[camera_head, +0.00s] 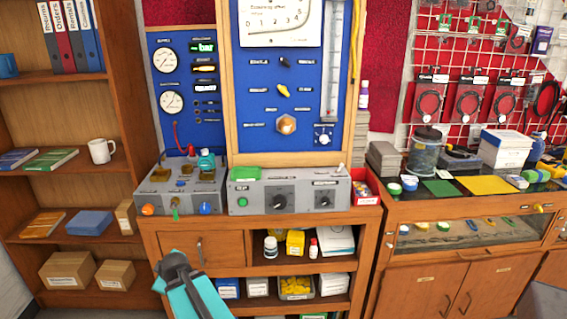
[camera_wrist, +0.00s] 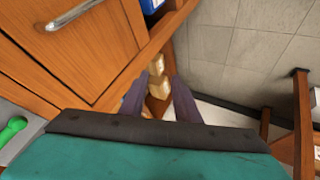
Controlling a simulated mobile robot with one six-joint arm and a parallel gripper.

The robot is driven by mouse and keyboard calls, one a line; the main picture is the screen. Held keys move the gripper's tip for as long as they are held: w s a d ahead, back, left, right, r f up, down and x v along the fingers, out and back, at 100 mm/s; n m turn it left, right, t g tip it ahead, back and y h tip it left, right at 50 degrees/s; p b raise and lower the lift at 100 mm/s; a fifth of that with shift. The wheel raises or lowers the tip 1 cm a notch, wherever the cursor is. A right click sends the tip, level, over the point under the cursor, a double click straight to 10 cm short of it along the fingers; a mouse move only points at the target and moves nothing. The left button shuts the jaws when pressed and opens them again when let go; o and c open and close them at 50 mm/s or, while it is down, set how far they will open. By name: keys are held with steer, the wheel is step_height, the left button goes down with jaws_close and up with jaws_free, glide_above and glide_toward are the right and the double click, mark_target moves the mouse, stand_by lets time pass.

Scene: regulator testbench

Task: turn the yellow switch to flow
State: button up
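The yellow switch (camera_head: 284,91) is a small knob on the blue panel (camera_head: 262,112) in the head view. It sits below a black switch (camera_head: 285,62) and above a round brass-coloured knob (camera_head: 286,124). Its labels are too small to read. My gripper (camera_head: 172,264) is low at the front, before the wooden cabinet, well below and left of the switch. In the wrist view my gripper (camera_wrist: 160,97) shows two dark fingers apart with nothing held between them. The wrist view points at the cabinet and floor, and the yellow switch is not in it.
A grey control box (camera_head: 290,196) and a smaller box with coloured knobs (camera_head: 180,192) stand on the cabinet below the panel. A drawer handle (camera_wrist: 70,15) is close to my gripper. Bookshelves stand at left, a display counter (camera_head: 470,212) at right.

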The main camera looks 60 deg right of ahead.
steer(key=s+d+r+m+t+h, duration=0.1)
steer(key=s+d+r+h, duration=0.1)
steer(key=d+r, duration=0.65)
steer(key=s+d+r+m+t+h, duration=0.15)
steer(key=d+r, duration=0.45)
steer(key=r, duration=0.6)
steer(key=s+d+r+t+h, duration=0.1)
steer(key=s+d+r+h, duration=0.1)
steer(key=d+r, duration=0.65)
steer(key=s+d+r+m+h, duration=0.2)
steer(key=s+d+r, duration=0.3)
steer(key=s+r, duration=0.6)
steer(key=s+d+r+m+g+h, duration=0.1)
steer(key=s+d+r+h, duration=0.4)
steer(key=s+r, duration=0.6)
step_height(320, 180, up, 4)
steer(key=shift+d+r+m, duration=0.15)
steer(key=shift+d+m, duration=0.2)
steer(key=shift+d, duration=0.2)
steer(key=shift+d+r+p, duration=0.1)
steer(key=shift+d+p, duration=0.1)
steer(key=shift+p, duration=0.5)
steer(key=p, duration=0.8)
glide_toward(284, 92)
steer(key=shift+p+x, duration=0.7)
steer(key=shift+x, duration=3.75)
